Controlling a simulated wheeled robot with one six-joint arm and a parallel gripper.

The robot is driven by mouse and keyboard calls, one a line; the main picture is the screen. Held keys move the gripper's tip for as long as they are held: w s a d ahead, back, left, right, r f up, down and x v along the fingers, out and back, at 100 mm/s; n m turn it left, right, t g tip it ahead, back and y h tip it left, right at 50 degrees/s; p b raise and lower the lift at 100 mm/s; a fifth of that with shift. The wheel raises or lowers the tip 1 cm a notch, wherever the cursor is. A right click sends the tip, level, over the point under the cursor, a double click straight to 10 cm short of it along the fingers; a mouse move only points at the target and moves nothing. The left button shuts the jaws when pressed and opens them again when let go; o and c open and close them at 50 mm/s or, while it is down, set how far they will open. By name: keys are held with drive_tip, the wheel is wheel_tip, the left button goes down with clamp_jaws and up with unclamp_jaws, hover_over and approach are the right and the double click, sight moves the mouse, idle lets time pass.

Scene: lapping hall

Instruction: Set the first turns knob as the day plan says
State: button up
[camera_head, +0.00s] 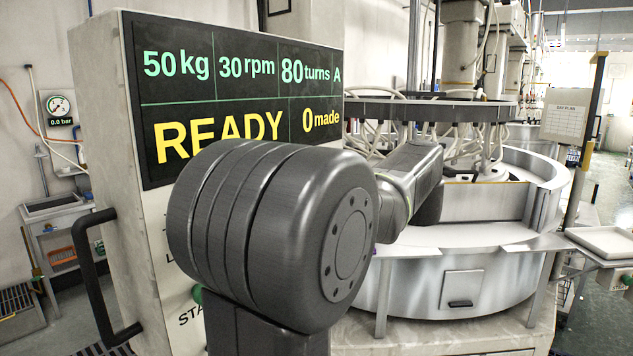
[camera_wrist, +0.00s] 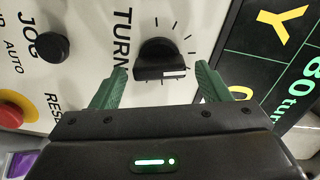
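The turns knob (camera_wrist: 158,58) is black with a white mark near its lower right edge, on a white panel with tick marks around it. The lettering "TURN" shows beside it, cut off by my gripper. My gripper (camera_wrist: 160,75) is open, its two green fingers either side of the knob with gaps; I cannot tell whether they reach its depth. In the head view my arm hides the knob and gripper. The display (camera_head: 235,95) reads 50 kg, 30 rpm, 80 turns A, READY, 0 made. The day plan (camera_head: 567,113) hangs at the right, its writing too small to read.
A black JOG knob (camera_wrist: 52,48) and a red button (camera_wrist: 14,110) on yellow sit left of the turns knob. The round lapping machine (camera_head: 440,285) fills the right of the head view. A black handle (camera_head: 90,285) juts from the cabinet's left side.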

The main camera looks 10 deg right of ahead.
drive_tip(key=b+v, duration=0.2)
drive_tip(key=v, duration=1.2)
drive_tip(key=shift+b, duration=0.35)
drive_tip(key=shift+w+a, duration=0.1)
drive_tip(key=shift+a, duration=0.05)
drive_tip(key=p+x, duration=0.2)
drive_tip(key=x, duration=1.1)
drive_tip(key=shift+w+a+p, duration=0.25)
drive_tip(key=shift+p, duration=0.1)
drive_tip(key=shift+d, duration=0.1)
